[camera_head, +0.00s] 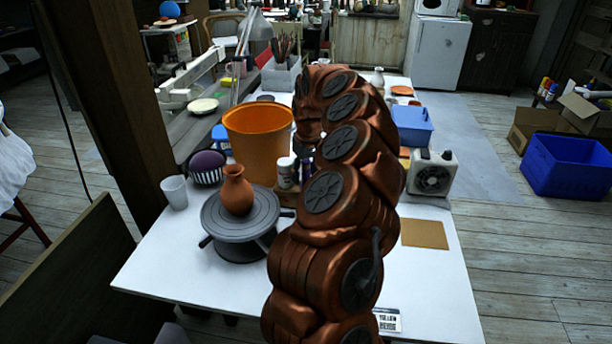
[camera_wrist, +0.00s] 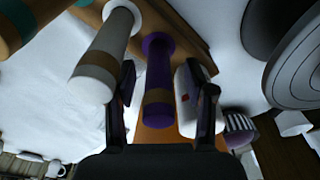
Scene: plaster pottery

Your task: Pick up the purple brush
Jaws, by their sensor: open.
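The purple brush (camera_wrist: 158,82), a thick purple cylinder with a brown band at its near end, shows in the wrist view. It lies between the two fingers of my gripper (camera_wrist: 162,110). The fingers are apart, one on each side of it, and I see no clear contact. In the head view my arm hides the gripper and most of the spot where the brush is.
In the wrist view a white cylinder with a tan band (camera_wrist: 105,58) is close to the left finger, and a white container (camera_wrist: 186,100) is by the right finger. In the head view an orange bucket (camera_head: 258,135) and a turntable (camera_head: 240,218) with a clay vase (camera_head: 236,190) stand left of my arm.

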